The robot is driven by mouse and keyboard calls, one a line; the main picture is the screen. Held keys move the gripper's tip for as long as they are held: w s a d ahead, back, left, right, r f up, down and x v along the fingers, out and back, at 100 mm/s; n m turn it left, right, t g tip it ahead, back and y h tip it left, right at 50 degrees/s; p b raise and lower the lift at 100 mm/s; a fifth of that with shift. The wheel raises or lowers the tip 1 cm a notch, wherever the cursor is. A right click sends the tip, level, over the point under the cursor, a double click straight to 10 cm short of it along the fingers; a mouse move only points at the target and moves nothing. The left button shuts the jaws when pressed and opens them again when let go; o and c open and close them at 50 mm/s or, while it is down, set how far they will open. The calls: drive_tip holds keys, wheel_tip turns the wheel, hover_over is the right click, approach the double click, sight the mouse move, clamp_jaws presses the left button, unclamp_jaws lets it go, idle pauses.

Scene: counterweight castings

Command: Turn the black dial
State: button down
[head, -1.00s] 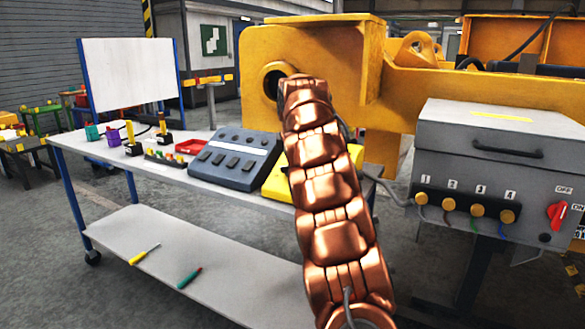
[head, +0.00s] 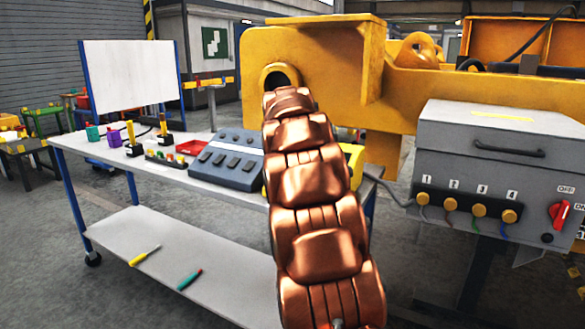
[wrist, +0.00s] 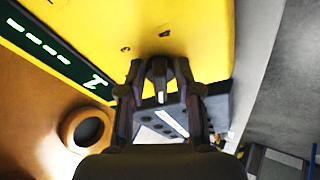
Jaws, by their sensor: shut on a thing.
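The black dial (wrist: 158,70) shows in the wrist view on the face of a yellow box (wrist: 200,25). The two fingers of my gripper (wrist: 160,85) stand on either side of it and are shut on it. A pale mark shows on the dial's near part. In the head view my copper arm hides the dial and my gripper. Only a little of the yellow box (head: 355,155) shows there, at the arm's right, on the table.
A grey cabinet (head: 490,145) with numbered knobs and a red switch stands at right.

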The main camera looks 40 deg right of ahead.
drive_tip(key=shift+a+f+m, duration=0.1)
drive_tip(key=shift+m, duration=0.6)
drive_tip(key=c, duration=1.2)
unclamp_jaws()
drive_tip(key=shift+o, duration=0.2)
drive_tip(key=v, duration=1.2)
drive_tip(key=shift+a, duration=0.2)
drive_tip(key=shift+w, duration=0.1)
